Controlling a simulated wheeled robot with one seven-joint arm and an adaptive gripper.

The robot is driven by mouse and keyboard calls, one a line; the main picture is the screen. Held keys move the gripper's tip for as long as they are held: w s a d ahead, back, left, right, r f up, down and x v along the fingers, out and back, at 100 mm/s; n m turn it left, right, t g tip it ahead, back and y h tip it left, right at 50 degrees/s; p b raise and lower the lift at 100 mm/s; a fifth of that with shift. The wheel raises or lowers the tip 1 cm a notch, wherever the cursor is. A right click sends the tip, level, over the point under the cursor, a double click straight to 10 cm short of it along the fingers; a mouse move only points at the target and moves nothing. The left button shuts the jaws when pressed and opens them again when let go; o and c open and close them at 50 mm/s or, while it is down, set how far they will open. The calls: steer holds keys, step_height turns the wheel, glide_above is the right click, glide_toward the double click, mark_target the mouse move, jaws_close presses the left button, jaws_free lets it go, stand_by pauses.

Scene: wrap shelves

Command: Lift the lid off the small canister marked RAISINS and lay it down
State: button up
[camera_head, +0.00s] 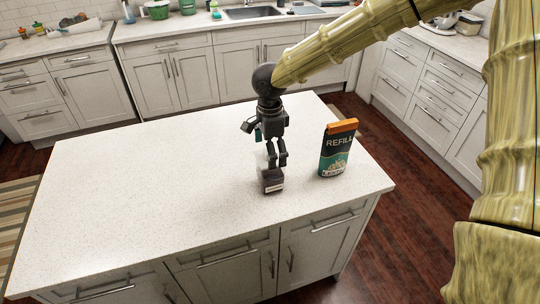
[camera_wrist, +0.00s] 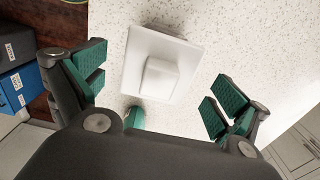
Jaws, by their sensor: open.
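The small canister (camera_head: 272,183) stands on the white island counter, its front dark with a small pale label too small to read. From above in the wrist view, its pale square lid (camera_wrist: 134,62) shows with a raised square knob (camera_wrist: 160,80) in the middle. My gripper (camera_head: 276,158) points down just above the canister. In the wrist view my gripper (camera_wrist: 155,90) is open, with green pads on both sides of the lid and clear gaps to the knob. The canister's body is mostly hidden under the lid there.
A dark green REFILL pouch (camera_head: 335,152) with an orange top stands right of the canister. The counter (camera_head: 150,190) is clear to the left. Blue and dark labelled boxes (camera_wrist: 25,92) lie beyond the counter edge in the wrist view.

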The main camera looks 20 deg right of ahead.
steer(key=shift+s+f, duration=0.1)
steer(key=shift+f, duration=0.35)
steer(key=c, duration=1.1)
steer(key=shift+r, duration=0.1)
steer(key=shift+r+b, duration=0.35)
steer(key=shift+r, duration=0.2)
step_height(320, 180, up, 2)
steer(key=shift+r+b, duration=0.1)
steer(key=shift+b, duration=0.4)
steer(key=s+a+r+b, duration=0.1)
steer(key=s+a, duration=0.1)
steer(key=s, duration=0.5)
steer(key=s+a+r+b, duration=0.1)
steer(key=s+a, duration=0.1)
steer(key=s, duration=0.6)
steer(key=shift+s+a+r, duration=0.15)
steer(key=shift+a+r, duration=0.05)
steer(key=shift+r, duration=0.1)
